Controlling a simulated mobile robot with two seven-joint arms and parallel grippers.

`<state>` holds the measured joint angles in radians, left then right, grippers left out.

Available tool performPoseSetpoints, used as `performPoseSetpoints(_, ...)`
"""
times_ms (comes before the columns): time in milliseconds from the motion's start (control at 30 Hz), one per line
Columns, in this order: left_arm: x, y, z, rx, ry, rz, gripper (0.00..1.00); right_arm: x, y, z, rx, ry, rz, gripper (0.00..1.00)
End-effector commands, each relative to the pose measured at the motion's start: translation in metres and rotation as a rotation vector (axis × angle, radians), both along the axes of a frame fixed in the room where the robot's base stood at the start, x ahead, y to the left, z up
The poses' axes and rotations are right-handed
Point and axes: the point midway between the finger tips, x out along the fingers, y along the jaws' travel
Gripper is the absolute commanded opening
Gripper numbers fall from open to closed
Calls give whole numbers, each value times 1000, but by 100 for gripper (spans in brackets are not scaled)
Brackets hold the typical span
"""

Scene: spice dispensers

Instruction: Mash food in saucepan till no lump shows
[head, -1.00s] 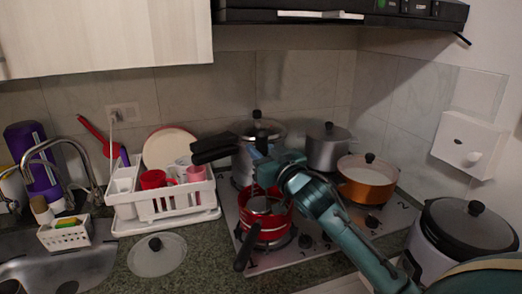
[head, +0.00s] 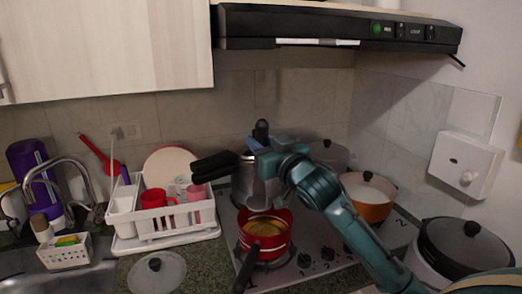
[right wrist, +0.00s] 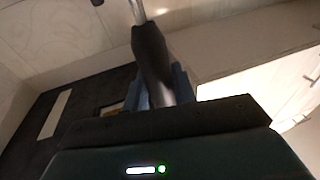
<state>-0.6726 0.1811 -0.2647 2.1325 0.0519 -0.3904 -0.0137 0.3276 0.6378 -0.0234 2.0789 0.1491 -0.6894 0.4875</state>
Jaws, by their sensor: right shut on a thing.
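The red saucepan (head: 278,247) sits on the front left of the hob, its dark handle pointing toward me. Yellow-brown food (head: 263,227) shows inside; the picture is too coarse to tell whether lumps are in it. My right gripper (head: 258,147) is above and behind the saucepan. In the right wrist view it is shut on a dark handle (right wrist: 150,55) with a metal shaft (right wrist: 138,12), apparently the masher. The masher's head is not clearly visible, and no tool shows in the saucepan. My left gripper is not in view.
A steel pot (head: 252,178) with a long black handle stands behind the saucepan, close to my gripper. An orange pot (head: 371,210) and another steel pot stand on the hob. A dish rack (head: 155,222) and glass lid (head: 157,272) lie left. The range hood (head: 330,30) hangs above.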

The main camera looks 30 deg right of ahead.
Motion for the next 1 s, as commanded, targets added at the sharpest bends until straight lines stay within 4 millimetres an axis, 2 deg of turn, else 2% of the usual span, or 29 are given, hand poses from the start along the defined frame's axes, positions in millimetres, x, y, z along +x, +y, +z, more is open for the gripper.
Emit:
performPoseSetpoints(467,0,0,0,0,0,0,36,0,0,3,-1,-4,0,0)
performPoseSetpoints(1000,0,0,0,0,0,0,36,0,0,50,-1,-4,1,0)
